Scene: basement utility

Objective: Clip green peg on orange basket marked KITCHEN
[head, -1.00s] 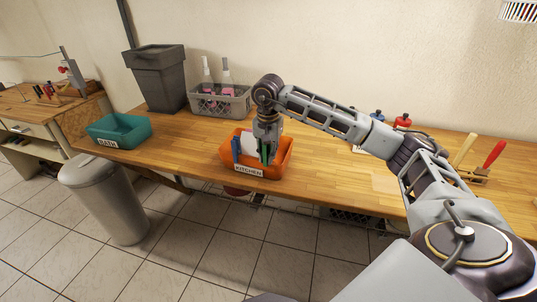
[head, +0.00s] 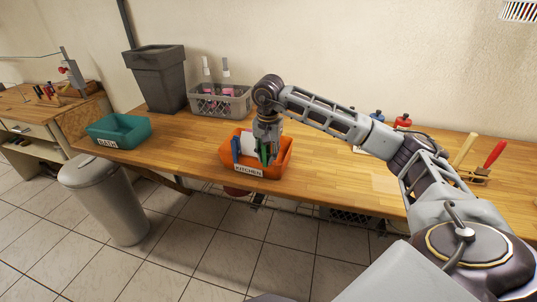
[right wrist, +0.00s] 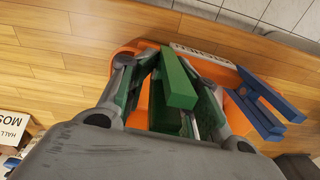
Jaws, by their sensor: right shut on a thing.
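The orange basket (head: 285,160) with the KITCHEN label (head: 248,170) stands at the front edge of the wooden bench. My right gripper (head: 266,148) points down at its front wall, shut on the green peg (head: 264,155). In the right wrist view, the green peg (right wrist: 178,82) lies between the two fingers (right wrist: 165,95), close to the basket's rim (right wrist: 225,64). I cannot tell whether its jaws straddle the rim. A blue peg (head: 236,147) is on the basket left of the green one, and also shows in the right wrist view (right wrist: 268,108). My left gripper is out of view.
A teal BATH basket (head: 125,135) stands left on the bench. Behind are a grey bin (head: 160,80) and a grey crate (head: 222,105) with bottles. A white item (head: 249,144) shows in the orange basket.

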